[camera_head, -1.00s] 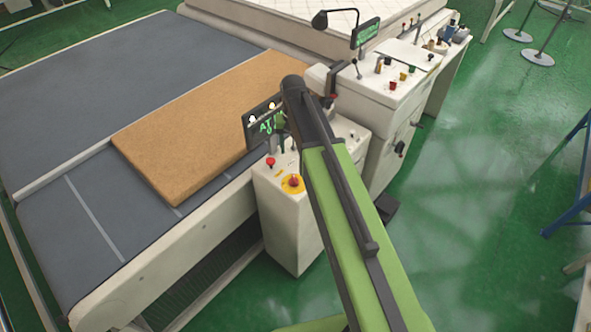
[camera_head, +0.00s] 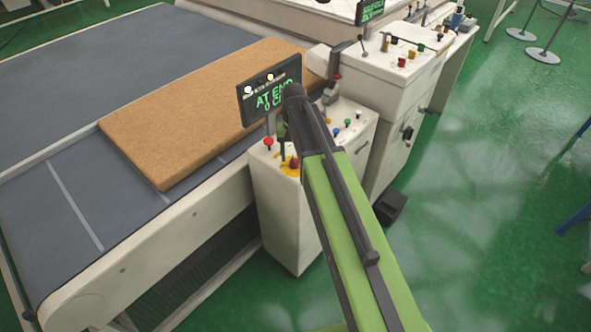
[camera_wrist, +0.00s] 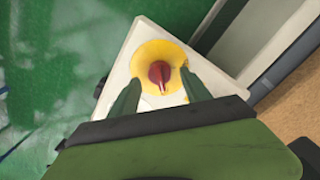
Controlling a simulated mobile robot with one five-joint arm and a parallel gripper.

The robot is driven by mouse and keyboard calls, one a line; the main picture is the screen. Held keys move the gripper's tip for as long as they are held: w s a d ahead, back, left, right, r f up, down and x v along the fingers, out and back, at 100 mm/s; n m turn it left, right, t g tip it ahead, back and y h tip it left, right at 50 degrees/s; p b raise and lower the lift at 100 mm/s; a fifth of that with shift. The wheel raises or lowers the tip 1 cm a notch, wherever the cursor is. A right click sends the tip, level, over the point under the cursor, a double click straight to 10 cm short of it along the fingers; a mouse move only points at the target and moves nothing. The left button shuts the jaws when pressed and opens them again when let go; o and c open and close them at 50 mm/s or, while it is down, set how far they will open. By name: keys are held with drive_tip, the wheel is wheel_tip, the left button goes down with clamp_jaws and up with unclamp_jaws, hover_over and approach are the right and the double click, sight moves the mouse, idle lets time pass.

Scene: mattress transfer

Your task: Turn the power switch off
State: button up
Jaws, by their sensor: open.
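The power switch (camera_wrist: 159,73) is a red rotary knob on a round yellow plate (camera_wrist: 158,56), on the white top of a control box. In the wrist view my gripper (camera_wrist: 158,92) is open, with one dark green finger on each side of the knob's near part. I cannot tell whether the fingers touch the plate. In the head view the yellow plate (camera_head: 287,169) is partly hidden by my gripper (camera_head: 287,155), which hangs over it. The control box (camera_head: 284,225) stands beside the conveyor.
A display (camera_head: 269,96) reading "AT END" stands behind the box top. A red push button (camera_head: 268,142) and green and blue buttons (camera_head: 347,123) sit nearby. A brown mattress (camera_head: 180,120) lies on the grey conveyor (camera_head: 60,215).

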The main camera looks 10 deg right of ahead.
wheel_tip(320, 180, down, 2)
drive_tip(key=shift+f+b, duration=0.25)
drive_tip(key=shift+b, duration=0.3)
drive_tip(key=shift+r, duration=0.1)
